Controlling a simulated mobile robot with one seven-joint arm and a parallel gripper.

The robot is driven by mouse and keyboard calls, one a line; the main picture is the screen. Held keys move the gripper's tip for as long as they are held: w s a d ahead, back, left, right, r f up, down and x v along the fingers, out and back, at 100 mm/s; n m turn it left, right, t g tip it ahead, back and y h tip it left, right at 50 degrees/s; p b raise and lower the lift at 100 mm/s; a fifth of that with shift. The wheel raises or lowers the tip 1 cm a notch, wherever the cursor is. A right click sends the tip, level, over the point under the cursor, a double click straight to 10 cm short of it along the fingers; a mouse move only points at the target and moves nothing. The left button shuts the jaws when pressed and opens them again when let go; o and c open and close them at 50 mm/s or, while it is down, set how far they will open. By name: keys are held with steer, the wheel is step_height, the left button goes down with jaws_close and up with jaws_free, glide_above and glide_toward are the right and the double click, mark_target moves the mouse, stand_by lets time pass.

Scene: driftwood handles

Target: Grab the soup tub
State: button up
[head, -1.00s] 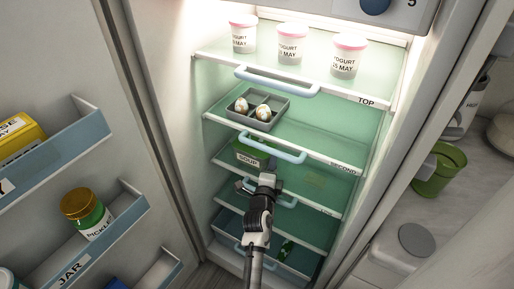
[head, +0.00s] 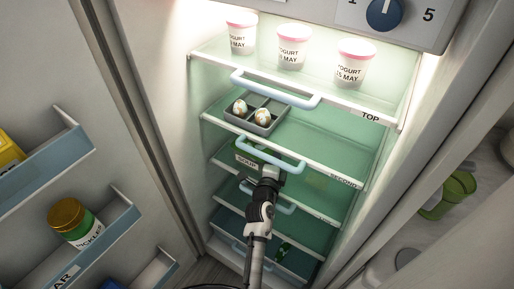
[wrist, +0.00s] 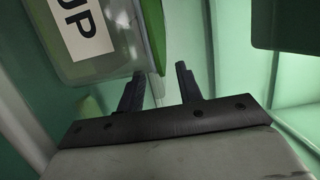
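The soup tub (head: 246,161) is a green-lidded container with a white SOUP label, on the shelf below the one labelled SECOND in the head view. A handle of the shelf above partly covers it. In the wrist view the tub (wrist: 113,62) fills the upper left, with part of its label showing. My gripper (wrist: 160,78) is open, its two dark fingers apart. The tub's right edge reaches close to the left finger; I cannot tell whether they touch. In the head view my gripper (head: 270,170) is just right of and in front of the tub.
Light blue handles (head: 272,150) stick out from the shelf fronts near my arm. A grey tray (head: 278,104) with two eggs sits on the shelf above. Yogurt cups (head: 292,50) stand on the top shelf. The open door with a pickles jar (head: 75,222) is at left.

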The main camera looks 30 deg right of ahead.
steer(key=shift+c, duration=0.3)
jaws_close()
steer(key=shift+r, duration=0.25)
